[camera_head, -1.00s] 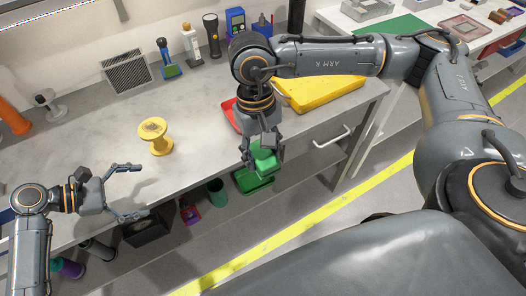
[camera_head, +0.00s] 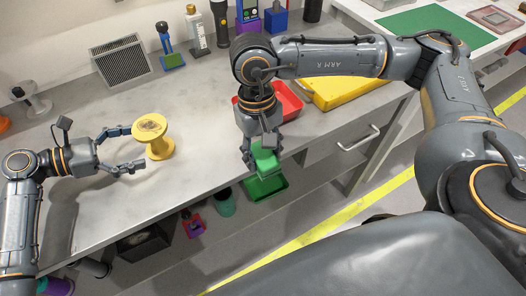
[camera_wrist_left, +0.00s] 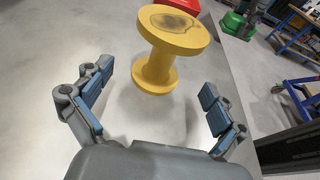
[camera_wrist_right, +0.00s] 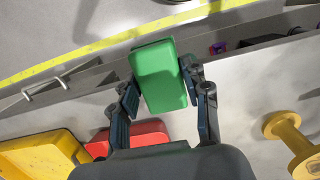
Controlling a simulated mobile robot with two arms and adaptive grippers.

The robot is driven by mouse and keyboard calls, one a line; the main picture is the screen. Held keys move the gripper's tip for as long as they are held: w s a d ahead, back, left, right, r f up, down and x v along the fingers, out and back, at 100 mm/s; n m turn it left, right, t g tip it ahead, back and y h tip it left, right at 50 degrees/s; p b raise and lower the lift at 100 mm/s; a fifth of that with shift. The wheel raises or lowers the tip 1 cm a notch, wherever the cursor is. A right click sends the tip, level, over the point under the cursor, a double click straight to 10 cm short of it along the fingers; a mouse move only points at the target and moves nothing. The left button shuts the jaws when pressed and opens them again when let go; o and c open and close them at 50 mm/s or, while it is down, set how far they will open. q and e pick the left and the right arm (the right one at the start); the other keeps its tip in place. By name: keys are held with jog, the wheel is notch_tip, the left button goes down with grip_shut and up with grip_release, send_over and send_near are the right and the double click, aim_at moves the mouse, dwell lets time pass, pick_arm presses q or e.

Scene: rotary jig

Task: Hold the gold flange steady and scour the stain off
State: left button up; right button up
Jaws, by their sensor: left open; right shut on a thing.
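The gold flange (camera_head: 155,137) is a yellow spool shape standing upright on the grey bench. A dark stain shows on its top disc in the left wrist view (camera_wrist_left: 176,22). My left gripper (camera_head: 140,149) is open, with its fingers pointing at the flange from the left. In the left wrist view the flange stands just beyond the spread fingertips, with no clear contact. My right gripper (camera_head: 262,150) is shut on a green block (camera_wrist_right: 160,76), apparently the scouring pad. It holds the block near the bench's front edge, to the right of the flange.
A red tray (camera_head: 288,98) and a yellow tray (camera_head: 345,92) lie right of my right gripper. A grey vent box (camera_head: 120,60), bottles and tools line the wall. Bare bench surrounds the flange. A green bin (camera_head: 266,188) is below the front edge.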

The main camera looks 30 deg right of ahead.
aim_at(155, 150)
pick_arm(q)
jog(key=p+x, duration=0.1)
jog(key=x, duration=0.2)
jog(key=shift+d+r+p, duration=0.1)
jog(key=shift+p, duration=0.25)
pick_arm(e)
jog(key=shift+r, duration=0.6)
pick_arm(q)
jog(key=shift+d, duration=0.4)
pick_arm(e)
jog(key=shift+r, duration=0.1)
pick_arm(q)
jog(key=shift+d+f, duration=0.1)
jog(key=shift+f, duration=0.15)
jog(key=shift+c, duration=0.2)
jog(key=c, duration=1.8)
